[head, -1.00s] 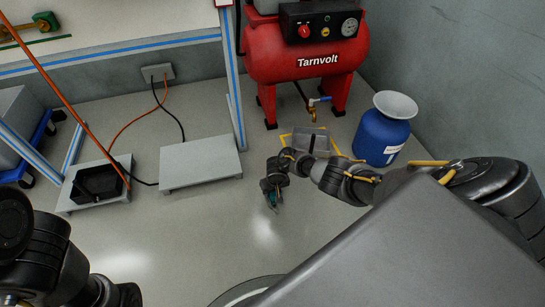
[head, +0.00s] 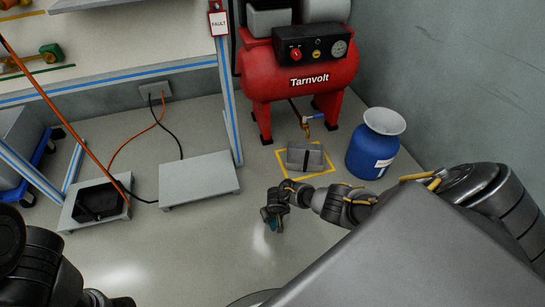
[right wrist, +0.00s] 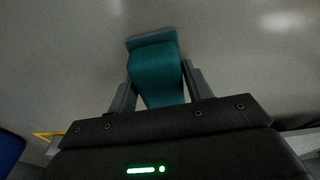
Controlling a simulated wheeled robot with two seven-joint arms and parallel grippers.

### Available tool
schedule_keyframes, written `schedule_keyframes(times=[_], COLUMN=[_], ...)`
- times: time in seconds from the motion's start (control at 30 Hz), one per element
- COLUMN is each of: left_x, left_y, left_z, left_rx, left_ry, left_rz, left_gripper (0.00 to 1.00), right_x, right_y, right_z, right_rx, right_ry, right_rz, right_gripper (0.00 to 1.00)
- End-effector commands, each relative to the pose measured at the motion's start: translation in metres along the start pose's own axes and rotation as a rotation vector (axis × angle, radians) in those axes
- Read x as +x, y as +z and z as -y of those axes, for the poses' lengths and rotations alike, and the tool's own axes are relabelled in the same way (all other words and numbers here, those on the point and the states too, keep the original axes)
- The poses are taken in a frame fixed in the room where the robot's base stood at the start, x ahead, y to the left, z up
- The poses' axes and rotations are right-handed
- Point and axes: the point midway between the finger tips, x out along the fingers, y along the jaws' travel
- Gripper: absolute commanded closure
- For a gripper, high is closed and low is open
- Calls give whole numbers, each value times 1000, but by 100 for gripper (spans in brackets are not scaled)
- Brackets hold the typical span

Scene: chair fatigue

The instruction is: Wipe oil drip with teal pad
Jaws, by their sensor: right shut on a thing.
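The teal pad (right wrist: 157,72) is gripped between the two fingers of my right gripper (right wrist: 157,85) in the right wrist view. In the head view my right gripper (head: 273,220) hangs over bare floor, in front of and left of the yellow-outlined square (head: 335,180), with a bit of the teal pad (head: 277,224) showing. A brass valve with a blue handle (head: 308,124) sits under the red compressor (head: 300,78), above that square. I cannot make out an oil drip. My left arm shows at the lower left, but its gripper does not.
A grey block (head: 305,157) sits inside the yellow square. A blue drum with a white funnel top (head: 372,153) stands to its right. A low grey platform (head: 199,180) and a black pedal-like box (head: 98,203) with cables lie left. The floor between is clear.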

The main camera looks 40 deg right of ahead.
Motion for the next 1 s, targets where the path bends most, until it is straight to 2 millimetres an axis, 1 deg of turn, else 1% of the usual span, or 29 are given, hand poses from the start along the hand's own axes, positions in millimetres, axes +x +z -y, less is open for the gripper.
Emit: schedule_keyframes(times=[0.27, 0.37, 0.5, 0.67, 1.0], left_x=[4, 10, 20, 26, 26], left_y=[1, 3, 6, 8, 8], left_z=[0, 1, 3, 4, 4], left_rx=[0, 0, 0, 0, 0], left_ry=[0, 0, 0, 0, 0], left_rz=[0, 0, 0, 0, 0], left_gripper=[35, 35, 35, 35, 35], right_x=[-1, -3, -6, -6, -4], right_y=[4, 11, 24, 37, 39], right_z=[0, 1, 3, 5, 5], right_rx=[0, 0, -1, 0, 0], right_ry=[0, 0, 1, 0, 1], right_rz=[2, 3, 4, 3, 1], right_gripper=[73, 73, 73, 73, 73])
